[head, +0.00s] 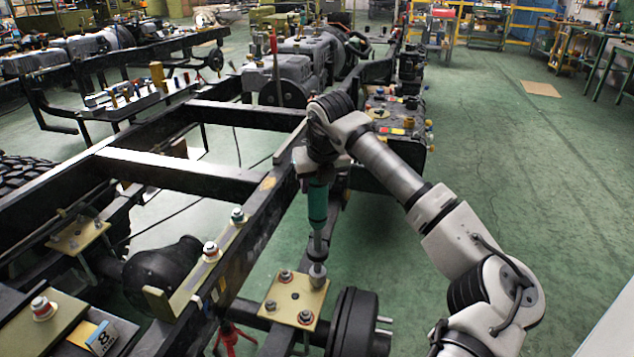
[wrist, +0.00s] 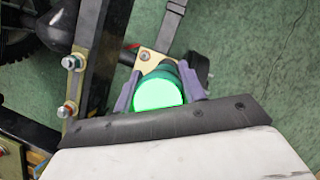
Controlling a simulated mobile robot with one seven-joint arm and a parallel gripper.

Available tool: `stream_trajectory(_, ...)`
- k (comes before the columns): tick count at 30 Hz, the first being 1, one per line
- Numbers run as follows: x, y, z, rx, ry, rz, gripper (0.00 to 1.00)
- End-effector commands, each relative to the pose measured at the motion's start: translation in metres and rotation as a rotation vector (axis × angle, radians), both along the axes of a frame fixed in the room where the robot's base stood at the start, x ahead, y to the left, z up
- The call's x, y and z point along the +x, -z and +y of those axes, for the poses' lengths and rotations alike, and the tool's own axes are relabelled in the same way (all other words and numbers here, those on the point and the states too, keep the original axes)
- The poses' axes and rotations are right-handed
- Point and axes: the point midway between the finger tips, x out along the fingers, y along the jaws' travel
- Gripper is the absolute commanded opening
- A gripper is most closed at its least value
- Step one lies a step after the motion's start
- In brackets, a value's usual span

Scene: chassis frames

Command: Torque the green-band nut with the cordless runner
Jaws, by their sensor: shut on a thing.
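My gripper (head: 318,178) is shut on the cordless runner (head: 318,207), a teal tool held upright with its grey socket (head: 318,275) pointing down. In the wrist view the runner's round end (wrist: 160,92) glows green between the two fingers. The socket is at the back right corner of a tan plate (head: 292,297) and hides whatever is under it. Other nuts on this plate show reddish bands (head: 305,317). A nut on the rail bracket (head: 237,215) seems to have a greenish band; its neighbour (head: 210,248) has a red one.
The black chassis frame (head: 200,172) fills the left and middle. A dark drum (head: 355,318) stands right of the plate. A red stand (head: 228,338) is below the frame. The green floor at right is open.

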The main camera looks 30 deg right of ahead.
Motion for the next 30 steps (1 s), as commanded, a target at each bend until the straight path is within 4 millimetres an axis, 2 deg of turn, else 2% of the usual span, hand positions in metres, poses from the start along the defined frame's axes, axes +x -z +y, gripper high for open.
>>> stream_trajectory(30,0.0,0.008,0.0,-0.001,0.0,-0.004,0.0)
